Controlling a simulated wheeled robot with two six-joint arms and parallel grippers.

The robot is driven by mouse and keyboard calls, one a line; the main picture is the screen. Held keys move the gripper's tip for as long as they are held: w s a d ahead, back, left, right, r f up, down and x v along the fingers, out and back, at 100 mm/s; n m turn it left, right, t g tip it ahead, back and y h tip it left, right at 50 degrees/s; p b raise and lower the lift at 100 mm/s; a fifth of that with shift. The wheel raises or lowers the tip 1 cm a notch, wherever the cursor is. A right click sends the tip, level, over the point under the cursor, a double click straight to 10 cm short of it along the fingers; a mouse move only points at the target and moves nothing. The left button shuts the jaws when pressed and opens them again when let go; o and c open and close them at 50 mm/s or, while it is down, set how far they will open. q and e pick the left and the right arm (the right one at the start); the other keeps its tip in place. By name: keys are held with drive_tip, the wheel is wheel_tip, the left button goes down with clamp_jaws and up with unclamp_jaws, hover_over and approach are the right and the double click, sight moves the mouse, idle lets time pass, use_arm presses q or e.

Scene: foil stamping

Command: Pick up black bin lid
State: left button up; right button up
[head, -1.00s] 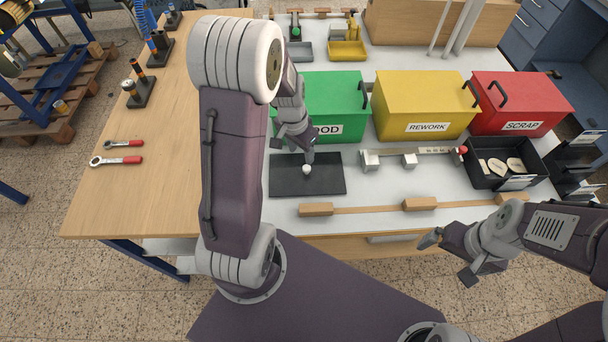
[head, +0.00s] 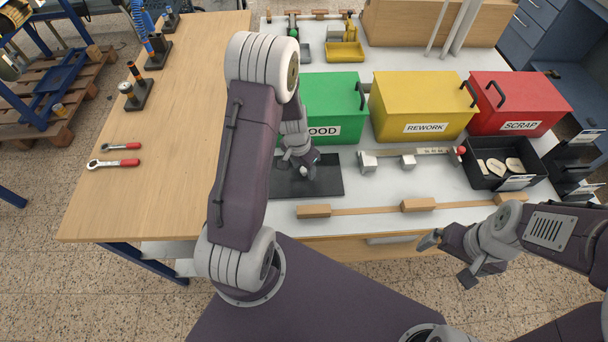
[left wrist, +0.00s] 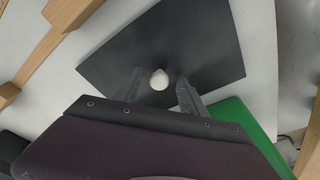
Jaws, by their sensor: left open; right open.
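The black bin lid (head: 327,186) lies flat on the white tabletop in front of the green bin, a dark rectangular plate with a white round knob (head: 304,170). In the left wrist view, the lid (left wrist: 205,40) and its knob (left wrist: 159,79) show clearly. My left gripper (head: 306,168) is open over the lid. In the left wrist view its two fingers (left wrist: 160,92) stand on either side of the knob, with gaps between; how low they are is hard to tell. My right gripper (head: 449,260) is open and empty off the table's front edge.
A green bin (head: 338,95), yellow REWORK bin (head: 420,100) and red SCRAP bin (head: 515,100) stand behind the lid. A black open tray (head: 482,178) with pale discs is at right. A wooden bar (head: 365,210) lies along the front edge.

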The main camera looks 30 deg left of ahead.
sight(304, 169)
use_arm(q)
drive_tip(key=shift+d, duration=0.1)
clamp_jaws()
wheel_tip(304, 169, up, 10)
drive_tip(key=p, duration=0.1)
